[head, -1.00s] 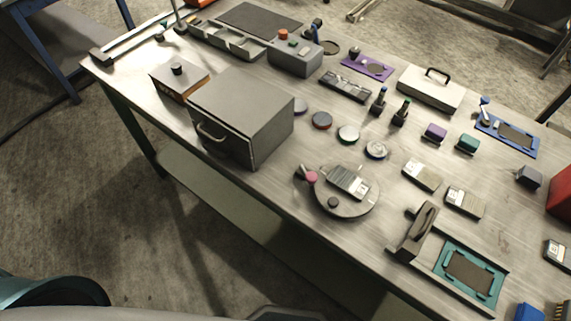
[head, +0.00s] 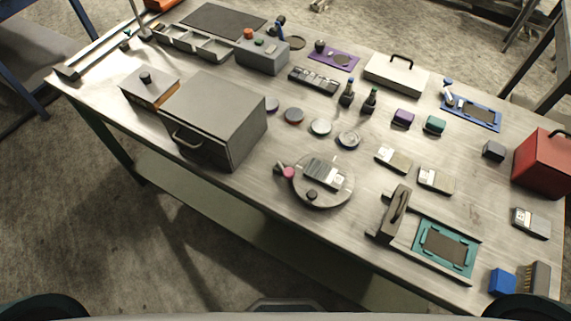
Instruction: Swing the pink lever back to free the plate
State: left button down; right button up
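The pink lever (head: 287,172) is a short dark arm with a pink knob at the left rim of a round grey turntable (head: 330,196). A plate (head: 323,174), dark and light grey, lies on top of the turntable. A dark knob (head: 311,195) stands near the turntable's front edge. The lever's end is close to the plate's left side, but I cannot tell whether they touch. Neither of my grippers shows in the head view.
A grey drawer box (head: 214,110) stands left of the turntable. Several round discs (head: 320,127) lie behind it. A dark clamp handle (head: 396,211) and a teal frame (head: 444,246) are at the right. A red box (head: 545,163) is at the far right. Bare tabletop surrounds the turntable.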

aim_at(288, 172)
jog(key=k+l+u, duration=0.1)
jog(key=k+u, duration=0.15)
jog(key=u, duration=0.15)
jog(key=k+u, duration=0.25)
jog(key=u, duration=0.2)
jog(key=k+u, duration=0.4)
jog(key=i, duration=0.1)
